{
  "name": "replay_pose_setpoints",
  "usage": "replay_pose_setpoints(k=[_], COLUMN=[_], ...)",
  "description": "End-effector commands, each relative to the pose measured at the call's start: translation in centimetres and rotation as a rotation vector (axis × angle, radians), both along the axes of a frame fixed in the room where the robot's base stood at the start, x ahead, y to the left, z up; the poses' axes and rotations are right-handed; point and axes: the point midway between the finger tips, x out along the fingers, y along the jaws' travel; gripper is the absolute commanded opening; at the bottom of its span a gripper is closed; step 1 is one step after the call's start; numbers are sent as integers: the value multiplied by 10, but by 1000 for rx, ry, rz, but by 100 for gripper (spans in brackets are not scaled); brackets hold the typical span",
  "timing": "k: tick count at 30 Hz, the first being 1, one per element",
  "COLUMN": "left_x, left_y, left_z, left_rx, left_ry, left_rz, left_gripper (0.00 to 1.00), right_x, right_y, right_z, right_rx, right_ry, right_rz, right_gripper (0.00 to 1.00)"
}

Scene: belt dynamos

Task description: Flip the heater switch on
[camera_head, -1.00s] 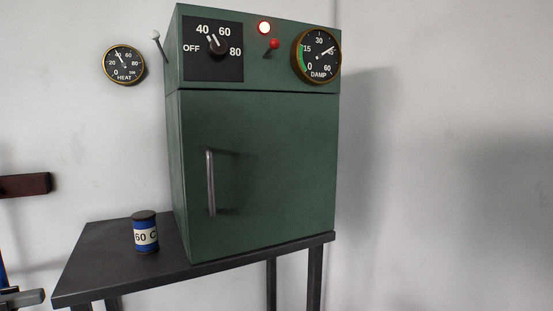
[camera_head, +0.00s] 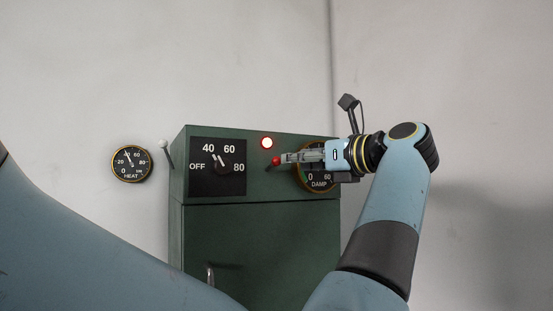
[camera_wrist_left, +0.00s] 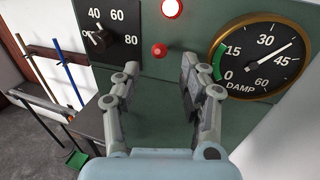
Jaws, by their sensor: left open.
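The red-knobbed lever switch (camera_head: 276,161) sticks out of the green cabinet's upper panel, its knob higher than its base. It also shows in the left wrist view (camera_wrist_left: 159,50). A lit red-rimmed lamp (camera_head: 267,143) sits just above it, also in the left wrist view (camera_wrist_left: 172,8). My left gripper (camera_head: 286,158) is at the panel, just right of the red knob in the head view. In the left wrist view its two fingers (camera_wrist_left: 160,66) are spread, with the knob beyond and between their tips. Contact cannot be told. My right gripper is not in view.
The dial plate (camera_head: 217,168) lies left of the switch. The DAMP gauge (camera_head: 318,181) is right of it, partly behind my gripper. A white-knobbed lever (camera_head: 165,147) and the HEAT gauge (camera_head: 131,163) are farther left. Broom-like poles (camera_wrist_left: 65,72) stand left in the wrist view.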

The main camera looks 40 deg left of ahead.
Motion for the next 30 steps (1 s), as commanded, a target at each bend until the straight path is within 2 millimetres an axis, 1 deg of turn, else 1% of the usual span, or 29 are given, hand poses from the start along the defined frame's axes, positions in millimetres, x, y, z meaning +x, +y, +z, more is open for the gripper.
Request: replay_pose_setpoints(k=[1, 3, 6, 10, 15, 23, 30], left_x=[0, 2, 4, 6, 8, 8, 8], left_y=[12, 27, 45, 63, 74, 74, 74], left_z=[4, 4, 4, 2, 1, 0, 0], left_rx=[4, 5, 4, 3, 2, 1, 1], left_ry=[1, 0, 2, 4, 3, 3, 3], left_rz=[4, 4, 3, 3, 1, 0, 1], left_gripper=[43, 43, 43, 43, 43, 43, 12], right_x=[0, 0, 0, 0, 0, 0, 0], right_y=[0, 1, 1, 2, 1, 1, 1], right_z=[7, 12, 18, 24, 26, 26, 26], right_rx=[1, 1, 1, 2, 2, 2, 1], right_ry=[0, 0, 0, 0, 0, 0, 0], right_rz=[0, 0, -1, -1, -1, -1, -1], right_gripper=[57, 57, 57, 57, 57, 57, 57])
